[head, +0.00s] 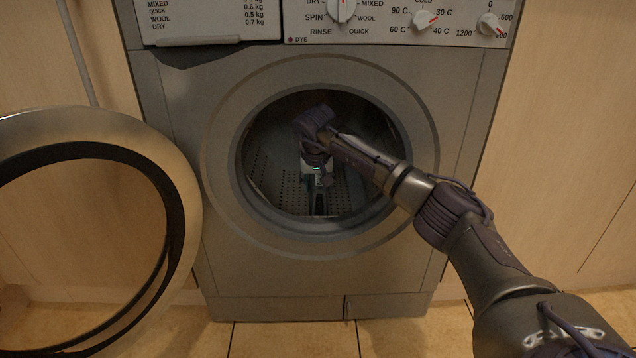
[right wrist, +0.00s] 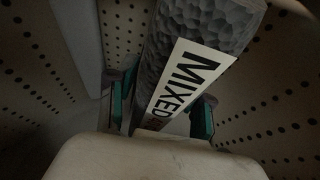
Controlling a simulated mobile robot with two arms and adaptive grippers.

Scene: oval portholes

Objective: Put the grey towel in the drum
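The grey towel (right wrist: 215,25) appears as a dark grey, dimpled, folded piece with a white "MIXED" label in the right wrist view. My right gripper (right wrist: 163,92) has a teal-padded finger close against each side of it and looks shut on it. In the head view my right arm reaches through the open round porthole, and the right gripper (head: 319,200) points down inside the perforated metal drum (head: 282,190). The towel is hard to make out there, in the shade between the fingers. My left gripper is not in view.
The washing machine's round door (head: 188,215) stands swung open to the left. The porthole's rim (head: 222,165) surrounds my right forearm, which crosses its right edge. The control panel (head: 400,20) with dials is above. Wooden cabinet fronts flank the machine, and the tiled floor is clear.

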